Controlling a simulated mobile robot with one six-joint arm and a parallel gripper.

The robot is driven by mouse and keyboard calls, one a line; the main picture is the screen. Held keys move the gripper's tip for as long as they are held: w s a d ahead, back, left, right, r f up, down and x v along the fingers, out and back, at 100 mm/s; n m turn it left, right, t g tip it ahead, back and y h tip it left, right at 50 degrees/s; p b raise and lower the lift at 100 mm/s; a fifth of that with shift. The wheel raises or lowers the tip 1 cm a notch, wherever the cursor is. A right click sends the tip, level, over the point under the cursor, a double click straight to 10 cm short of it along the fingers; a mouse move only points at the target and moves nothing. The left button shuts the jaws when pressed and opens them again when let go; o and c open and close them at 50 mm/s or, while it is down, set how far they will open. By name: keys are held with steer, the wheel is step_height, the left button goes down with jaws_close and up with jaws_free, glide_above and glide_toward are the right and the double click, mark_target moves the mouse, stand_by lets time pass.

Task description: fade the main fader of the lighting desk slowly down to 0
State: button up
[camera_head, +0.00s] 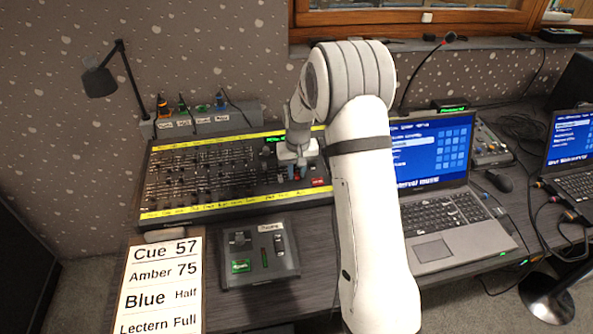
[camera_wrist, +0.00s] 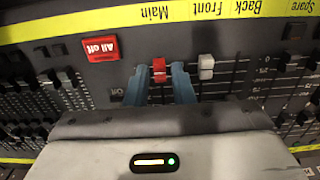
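The lighting desk (camera_head: 215,213) lies on the table with its labelled yellow strip towards the front. In the wrist view the main fader's red cap (camera_wrist: 159,70) sits below the upside-down "Main" label (camera_wrist: 151,13), towards the label end of its slot. Its exact scale reading cannot be told. My gripper (camera_wrist: 159,72) has its two blue fingers on either side of this cap, with narrow gaps showing. In the head view my gripper (camera_head: 298,160) is over the desk's right part, and my arm hides some of the desk's right edge.
A white-capped fader (camera_wrist: 206,67) stands close beside the finger on the right. The red "All off" button (camera_wrist: 101,48) is on the other side.

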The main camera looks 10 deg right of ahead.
mark_target(297, 175)
steer(key=shift+r, duration=0.1)
steer(key=shift+r+p, duration=1.75)
steer(key=shift+r, duration=1.15)
steer(key=shift+r, duration=0.15)
steer(key=s+r, duration=1.3)
steer(key=s, duration=0.2)
steer(key=s+r+t, duration=0.1)
steer(key=s, duration=1.7)
steer(key=shift+s+r+t, duration=0.2)
steer(key=shift+r+t, duration=0.2)
